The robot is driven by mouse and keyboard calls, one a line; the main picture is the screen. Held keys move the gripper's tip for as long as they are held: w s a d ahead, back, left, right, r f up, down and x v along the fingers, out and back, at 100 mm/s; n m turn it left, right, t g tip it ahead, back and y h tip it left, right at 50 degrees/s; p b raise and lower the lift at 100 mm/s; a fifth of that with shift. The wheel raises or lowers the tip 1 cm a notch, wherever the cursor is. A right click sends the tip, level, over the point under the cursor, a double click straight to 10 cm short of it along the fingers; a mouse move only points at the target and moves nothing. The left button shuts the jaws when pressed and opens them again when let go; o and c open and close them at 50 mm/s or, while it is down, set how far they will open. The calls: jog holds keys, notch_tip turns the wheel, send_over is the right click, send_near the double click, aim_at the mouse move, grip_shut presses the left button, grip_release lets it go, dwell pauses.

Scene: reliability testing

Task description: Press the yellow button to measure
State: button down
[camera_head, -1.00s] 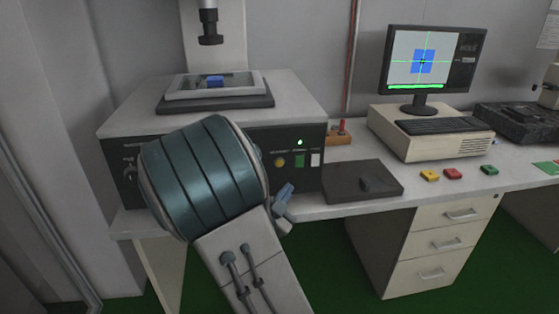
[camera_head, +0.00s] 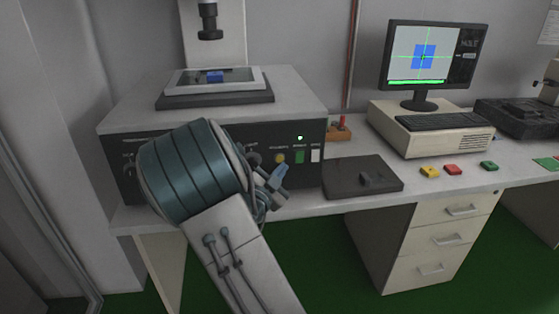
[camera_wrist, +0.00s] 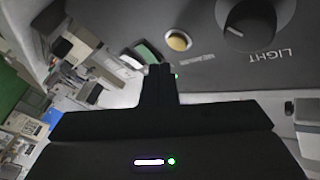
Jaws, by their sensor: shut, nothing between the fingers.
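The round yellow button (camera_head: 280,158) is on the dark front panel of the measuring machine (camera_head: 220,120), left of a green button (camera_head: 300,157) and a white one (camera_head: 315,156). In the wrist view the yellow button (camera_wrist: 179,40) shows just beyond my gripper's tip. My gripper (camera_wrist: 160,70) is shut and empty, in front of the panel. In the head view my gripper (camera_head: 280,176) is just below the yellow button, partly hidden behind my arm. I cannot tell whether it touches the panel. A blue block (camera_head: 215,76) lies on the machine's stage.
A black knob marked LIGHT (camera_wrist: 247,20) is right of the yellow button in the wrist view. A dark pad (camera_head: 362,178) lies on the desk right of the machine. A monitor (camera_head: 430,57) shows a blue square with green crosshairs. Yellow, red and green blocks lie near the desk's edge.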

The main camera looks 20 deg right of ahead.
jog(key=shift+w+d, duration=0.15)
jog(key=shift+w, duration=0.5)
jog(key=shift+w, duration=0.1)
dwell(1.6)
jog(key=shift+w+d+b, duration=0.15)
jog(key=shift+w+b, duration=0.15)
jog(key=shift+w+d, duration=0.1)
jog(key=shift+w, duration=0.25)
dwell(0.5)
jog(key=shift+s, duration=0.15)
jog(key=shift+s+a+b, duration=0.25)
jog(key=shift+s+b, duration=0.05)
jog(key=shift+s, duration=0.35)
jog(key=s, duration=0.2)
jog(key=s+a, duration=0.1)
jog(key=s, duration=0.1)
jog(key=shift+s+a, duration=0.15)
jog(key=shift+s, duration=0.25)
